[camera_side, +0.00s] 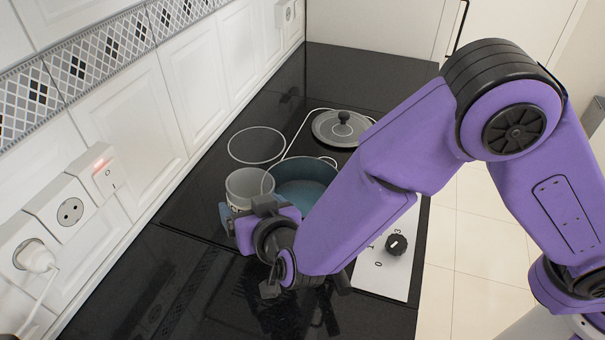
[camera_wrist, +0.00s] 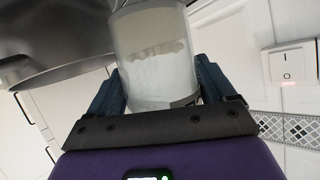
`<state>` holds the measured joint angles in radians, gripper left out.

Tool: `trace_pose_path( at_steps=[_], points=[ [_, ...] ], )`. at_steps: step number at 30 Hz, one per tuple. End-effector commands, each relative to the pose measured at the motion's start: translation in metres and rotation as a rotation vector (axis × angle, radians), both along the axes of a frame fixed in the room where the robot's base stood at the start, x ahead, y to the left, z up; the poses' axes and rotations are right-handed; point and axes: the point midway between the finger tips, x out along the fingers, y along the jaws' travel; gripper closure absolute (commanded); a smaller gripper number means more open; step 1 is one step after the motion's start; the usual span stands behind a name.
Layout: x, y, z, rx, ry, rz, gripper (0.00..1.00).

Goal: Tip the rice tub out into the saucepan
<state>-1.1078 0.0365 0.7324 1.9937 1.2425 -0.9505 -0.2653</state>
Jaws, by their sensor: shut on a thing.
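The rice tub (camera_side: 248,186) is a clear, whitish cylinder with its open rim up, roughly upright in the side view. In the wrist view the tub (camera_wrist: 152,35) shows white rice (camera_wrist: 160,72) in its lower part, with a bumpy top edge. My gripper (camera_side: 245,206) is shut on the tub; its dark blue fingers (camera_wrist: 160,82) stand on either side of it. The saucepan (camera_side: 302,182), blue-grey and open, is just right of the tub; my arm hides part of it. It shows as a large dark shape (camera_wrist: 50,45) in the wrist view.
A grey lid with a black knob (camera_side: 342,126) lies behind the saucepan on the black hob (camera_side: 205,190). A control panel with a knob (camera_side: 397,245) is at the right. Wall sockets (camera_side: 68,211) and a white panelled wall border the left.

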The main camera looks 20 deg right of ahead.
Motion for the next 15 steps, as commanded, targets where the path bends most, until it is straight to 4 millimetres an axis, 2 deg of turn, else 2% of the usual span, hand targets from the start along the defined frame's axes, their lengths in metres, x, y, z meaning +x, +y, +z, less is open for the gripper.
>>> trace_pose_path(
  at_steps=[15],
  points=[
    [0.006, -0.015, 0.015, 0.240, 0.094, -0.001, 0.53]
  ],
)
